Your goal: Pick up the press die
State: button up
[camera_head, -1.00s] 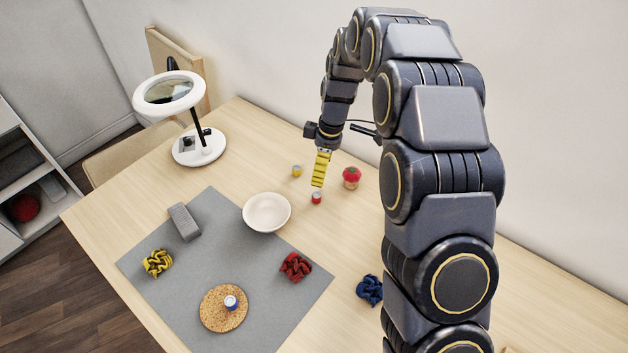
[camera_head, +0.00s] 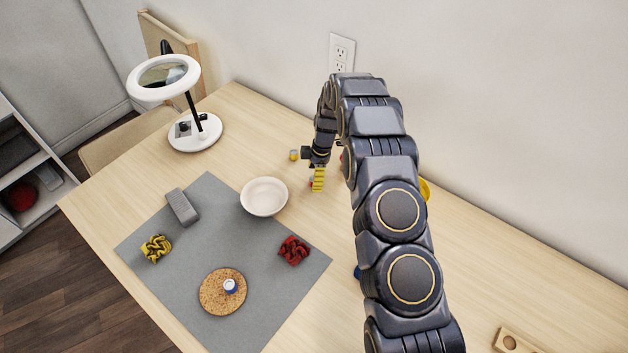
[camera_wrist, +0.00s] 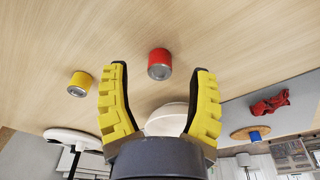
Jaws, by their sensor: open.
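Small capped cylinders with metallic ends look like the dies; the pictures do not tell which one the task names. A blue-sided cylinder (camera_head: 229,286) stands on a round cork pad (camera_head: 211,304). My gripper (camera_head: 318,187) has yellow fingers, open and empty, low over the table.
A white bowl (camera_head: 264,197) stands left of my gripper. A grey mat (camera_head: 190,310) carries a grey block (camera_head: 182,207), a yellow bundle (camera_head: 156,248) and a red bundle (camera_head: 293,250). A ring lamp (camera_head: 190,133) stands at the far left. The wall rises behind.

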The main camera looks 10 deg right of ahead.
jog(key=shift+a+f, duration=0.15)
jog(key=shift+f, duration=0.6)
grip_shut()
jog(key=shift+r, duration=0.45)
notch_tip(320, 180, up, 3)
jog(key=shift+f, duration=0.15)
jog(key=s+r, duration=0.9)
jog(key=s, duration=0.5)
jog(key=shift+d+r, duration=0.25)
jog(key=shift+d, duration=0.05)
